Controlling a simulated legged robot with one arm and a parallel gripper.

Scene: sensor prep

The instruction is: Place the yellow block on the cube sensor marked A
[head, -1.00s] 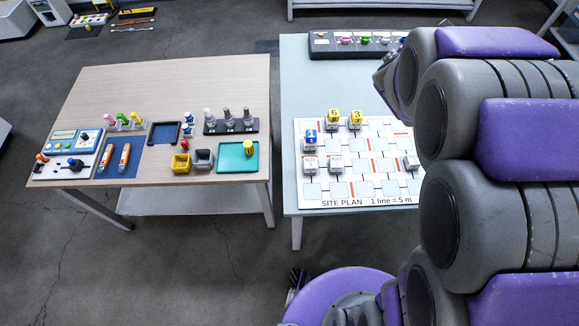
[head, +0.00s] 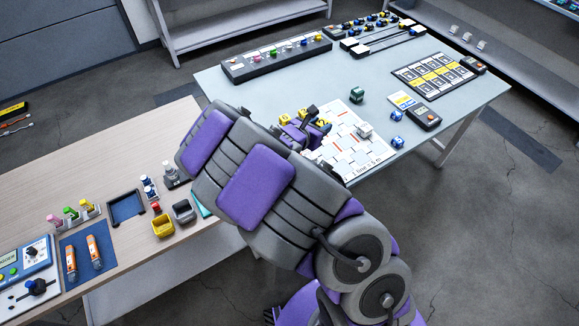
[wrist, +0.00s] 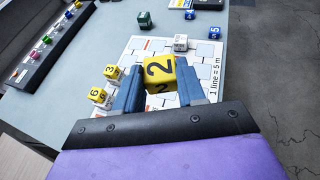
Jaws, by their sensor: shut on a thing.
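My gripper (wrist: 159,90) is shut on a yellow block (wrist: 160,72) marked 2, held between its blue-grey fingers over the white site plan. In the head view my arm hides most of the gripper and the plan's left part. A white cube (wrist: 180,42) stands on the plan beyond the held block, apart from it; it also shows in the head view (head: 364,130). Its marking is too small to read. Two more yellow blocks, marked 3 (wrist: 112,72) and 6 (wrist: 97,96), stand left of the gripper. No letter A is readable.
A green cube (head: 356,94) and two blue cubes (head: 397,115) (head: 397,142) stand on the light table near the site plan (head: 336,142). A strip of coloured knobs (head: 277,58) lies at the back. A wooden table (head: 130,270) with small containers stands left.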

